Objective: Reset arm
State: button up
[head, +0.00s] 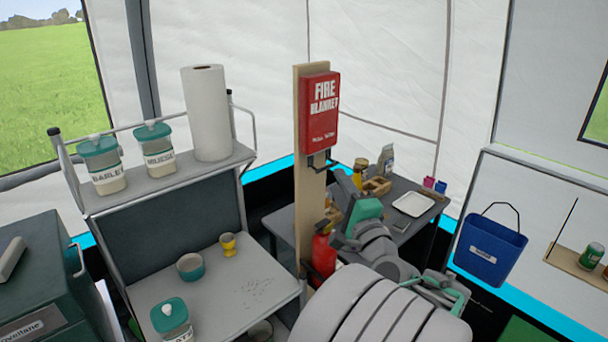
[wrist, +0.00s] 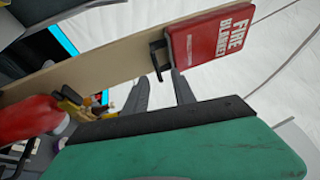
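My arm reaches up from the bottom of the head view, and my gripper (head: 342,194) is raised near the wooden post with the fire blanket box. In the wrist view, the two grey fingers of my gripper (wrist: 160,82) stand apart with nothing visible between them. The green and black gripper body covers the lower part of that view. The red fire blanket box (head: 320,113) hangs on the post (head: 309,200), and it also shows in the wrist view (wrist: 210,45). I cannot tell the exact gap between my fingers and the post.
A red extinguisher (head: 322,254) stands by the post, partly hidden by my arm. A side table (head: 285,228) behind holds a white tray (head: 413,204). A shelf unit (head: 215,275) at left carries jars and a paper roll (head: 207,113). A blue bucket (head: 489,250) hangs right.

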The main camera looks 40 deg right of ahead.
jog(key=w+a+f+n+g+y, duration=0.35)
jog(key=w+a+f+n, duration=0.2)
jog(key=a, duration=0.35)
jog(key=w+a+f+n+g+y, duration=0.2)
jog(key=w+a+f+n+y, duration=0.25)
jog(key=a+n, duration=0.4)
jog(key=s+a+f+n+g, duration=0.4)
jog(key=a+f+g, duration=0.1)
jog(key=a, duration=0.5)
jog(key=s+a+f+n+g, duration=0.1)
jog(key=s+a+n+g, duration=0.3)
jog(key=s, duration=0.6)
jog(key=shift+s+a+n+h, duration=0.15)
jog(key=shift+a+n+h, duration=0.25)
jog(key=shift+a+n, duration=0.2)
jog(key=shift+d+f, duration=0.1)
jog(key=shift+d, duration=0.1)
